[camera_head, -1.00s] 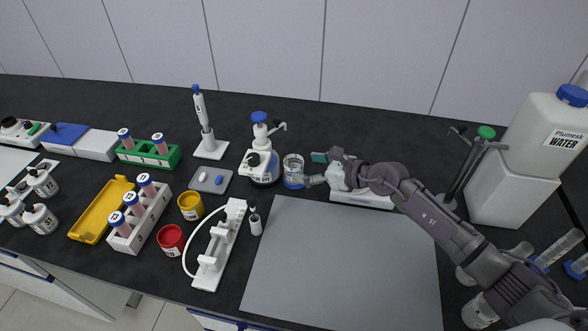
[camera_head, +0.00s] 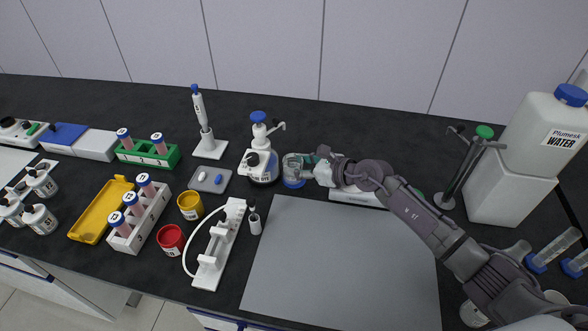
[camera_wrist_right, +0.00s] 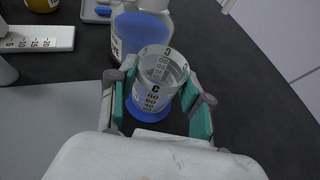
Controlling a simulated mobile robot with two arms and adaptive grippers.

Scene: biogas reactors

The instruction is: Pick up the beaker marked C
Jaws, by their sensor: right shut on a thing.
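The beaker marked C (camera_head: 292,178) is clear with a blue base and stands upright on the dark bench, just right of the blue-topped pump bottle. In the right wrist view the letter C and a number scale show on the beaker (camera_wrist_right: 155,85). My right gripper (camera_head: 298,164) has its fingers on both sides of the beaker and is shut on it. Its teal pads also flank the beaker in the right wrist view (camera_wrist_right: 160,97). The beaker's base appears to rest on the bench. My left gripper is not in view.
The pump bottle (camera_head: 262,168) stands close on the left of the beaker. A white device (camera_head: 355,195) lies under my right forearm. The grey mat (camera_head: 340,260) in front is bare. A water canister (camera_head: 545,130) stands at the right.

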